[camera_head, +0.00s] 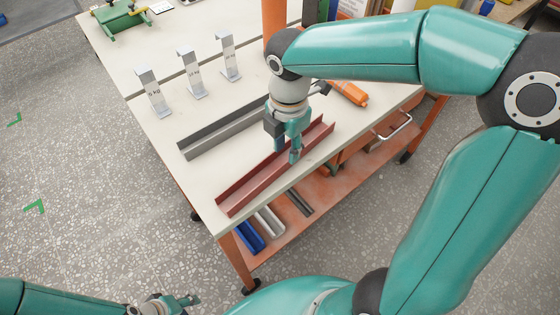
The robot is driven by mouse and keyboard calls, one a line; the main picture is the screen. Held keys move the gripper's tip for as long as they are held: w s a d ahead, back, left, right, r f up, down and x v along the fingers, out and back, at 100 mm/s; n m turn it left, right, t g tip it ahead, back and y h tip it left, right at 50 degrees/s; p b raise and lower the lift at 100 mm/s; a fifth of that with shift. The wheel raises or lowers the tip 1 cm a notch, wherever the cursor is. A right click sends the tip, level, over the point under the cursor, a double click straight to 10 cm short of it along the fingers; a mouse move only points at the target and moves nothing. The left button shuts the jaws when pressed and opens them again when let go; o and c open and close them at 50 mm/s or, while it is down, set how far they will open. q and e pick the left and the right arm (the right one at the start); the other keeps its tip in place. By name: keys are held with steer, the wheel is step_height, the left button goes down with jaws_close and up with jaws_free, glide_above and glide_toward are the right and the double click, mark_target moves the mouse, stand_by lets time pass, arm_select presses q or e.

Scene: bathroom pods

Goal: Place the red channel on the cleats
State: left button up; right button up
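The red channel (245,188) lies on the near part of the pale worktop, slanting from lower left to upper right, with its open side up. Three grey metal cleats (193,75) with printed weight labels stand upright in a row at the far left of the top. My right gripper (294,155) points down at the red channel, with its fingertips at the near wall. Whether they are shut on that wall is not clear. My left gripper (190,300) is low at the bottom left, off the table and away from the channel. Its finger opening is too small to tell.
A grey channel (215,135) lies just behind the red one. An orange tube (348,93) and an orange post (273,25) are to the right. A green fixture (122,16) is at the back left. Blue and white channels (268,222) lie on the lower shelf.

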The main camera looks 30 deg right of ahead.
mark_target(287, 162)
step_height(287, 162, down, 5)
steer(key=shift+s+f, duration=0.1)
steer(key=shift+s, duration=0.05)
jaws_close()
stand_by(0.4)
